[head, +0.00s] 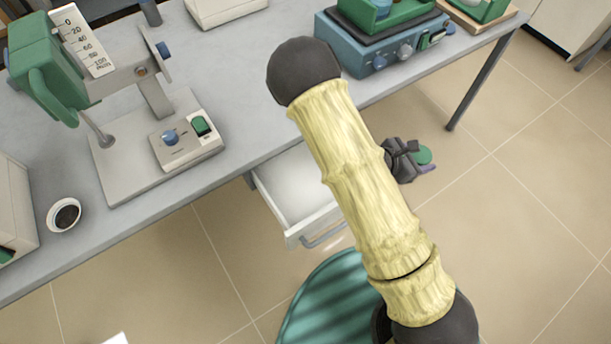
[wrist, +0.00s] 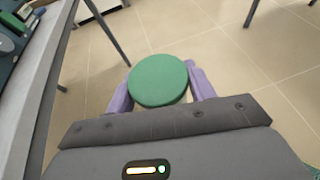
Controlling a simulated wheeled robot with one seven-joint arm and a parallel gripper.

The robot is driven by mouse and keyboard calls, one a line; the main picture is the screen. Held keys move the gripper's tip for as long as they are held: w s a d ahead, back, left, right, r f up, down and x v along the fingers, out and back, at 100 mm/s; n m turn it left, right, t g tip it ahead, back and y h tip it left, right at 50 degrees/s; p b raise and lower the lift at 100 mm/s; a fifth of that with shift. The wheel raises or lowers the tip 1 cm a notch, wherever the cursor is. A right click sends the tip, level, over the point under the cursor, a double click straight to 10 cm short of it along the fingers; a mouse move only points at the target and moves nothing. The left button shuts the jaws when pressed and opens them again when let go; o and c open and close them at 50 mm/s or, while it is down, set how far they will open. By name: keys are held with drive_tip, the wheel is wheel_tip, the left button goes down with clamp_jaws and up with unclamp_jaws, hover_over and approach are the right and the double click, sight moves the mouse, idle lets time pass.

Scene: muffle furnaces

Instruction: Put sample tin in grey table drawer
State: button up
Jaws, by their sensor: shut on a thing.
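The sample tin shows in the wrist view as a round green lid (wrist: 158,80) between the two purple fingers of my gripper (wrist: 160,92). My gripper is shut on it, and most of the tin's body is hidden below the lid. In the head view, my gripper (head: 426,162) and a bit of the green tin (head: 424,154) show beyond my arm, over the floor off the table's front edge. The table drawer (head: 290,185) is pulled open under the table's front edge, with a pale, empty-looking inside. My arm hides its right part. The tin is to the right of the drawer.
The grey table (head: 240,95) carries a green-and-grey instrument (head: 150,140), a small cup with dark contents (head: 64,214) and a blue device with knobs (head: 375,52). A table leg (head: 478,85) stands at the right. Tiled floor is clear to the right.

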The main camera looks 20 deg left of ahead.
drive_tip(key=w+a+r+t+b, duration=0.15)
drive_tip(key=a+b, duration=0.45)
drive_tip(key=a, duration=0.7)
wheel_tip(320, 180, up, 2)
drive_tip(key=b, duration=0.5)
hover_over(316, 188)
drive_tip(key=shift+w+r+n+g, duration=0.1)
drive_tip(key=shift+n+g, duration=0.15)
drive_tip(key=shift+n, duration=0.15)
wheel_tip(316, 188, down, 14)
drive_tip(key=b, duration=0.3)
drive_tip(key=shift+r, duration=0.2)
drive_tip(key=shift+y, duration=0.3)
drive_tip(key=shift+f+b, duration=0.5)
drive_tip(key=shift+f, duration=1.7)
drive_tip(key=shift+f, duration=0.6)
